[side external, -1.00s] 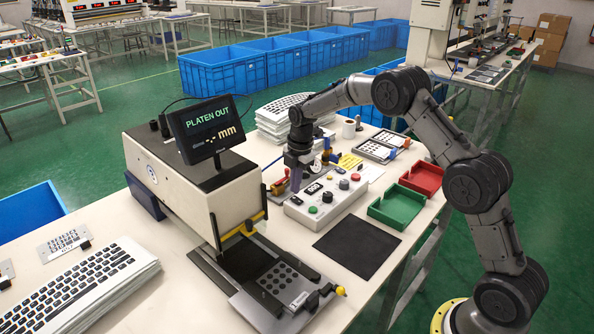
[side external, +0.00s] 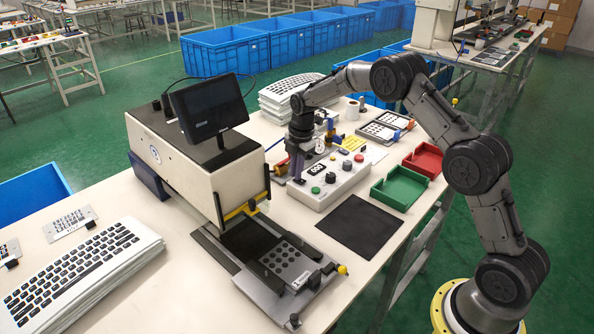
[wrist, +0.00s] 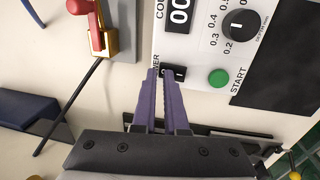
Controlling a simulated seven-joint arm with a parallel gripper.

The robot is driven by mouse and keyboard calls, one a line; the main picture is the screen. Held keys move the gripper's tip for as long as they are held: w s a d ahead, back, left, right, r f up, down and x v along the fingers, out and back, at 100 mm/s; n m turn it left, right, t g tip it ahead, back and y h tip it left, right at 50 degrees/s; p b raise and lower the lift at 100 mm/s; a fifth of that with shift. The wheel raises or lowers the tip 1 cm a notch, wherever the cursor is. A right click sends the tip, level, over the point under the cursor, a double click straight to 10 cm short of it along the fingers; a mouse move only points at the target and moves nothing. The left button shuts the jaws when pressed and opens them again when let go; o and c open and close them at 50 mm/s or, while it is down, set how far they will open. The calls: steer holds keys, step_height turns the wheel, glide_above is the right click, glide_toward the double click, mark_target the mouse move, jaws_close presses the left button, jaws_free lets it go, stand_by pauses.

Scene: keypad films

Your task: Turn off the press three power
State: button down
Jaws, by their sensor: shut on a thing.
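The press (side external: 185,165) is a cream and dark machine with a display (side external: 210,107) on top; its screen is dark and blank. The white control box (side external: 337,192) stands to the right of the press, with knobs and a green start button (wrist: 219,78). The black power switch (wrist: 181,73) shows in the wrist view, left of that button, its label partly hidden by a finger. My gripper (side external: 299,179) points down at the box's left end. In the wrist view my purple fingers (wrist: 159,74) are nearly together at the switch, shut on it, covering its left part.
A red-handled clamp (wrist: 98,35) stands close to my fingers. A black mat (side external: 355,224) lies in front of the box. Green (side external: 403,203) and red (side external: 426,165) trays sit to the right. Stacked keyboards (side external: 283,97) stand behind.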

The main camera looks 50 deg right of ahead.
mark_target(302, 182)
steer(key=shift+s+f, duration=0.35)
steer(key=shift+f, duration=0.3)
steer(key=shift+s, duration=0.85)
steer(key=shift+r, duration=0.15)
step_height(302, 182, up, 15)
steer(key=shift+s, duration=0.45)
steer(key=shift+w, duration=0.1)
steer(key=shift+w, duration=0.4)
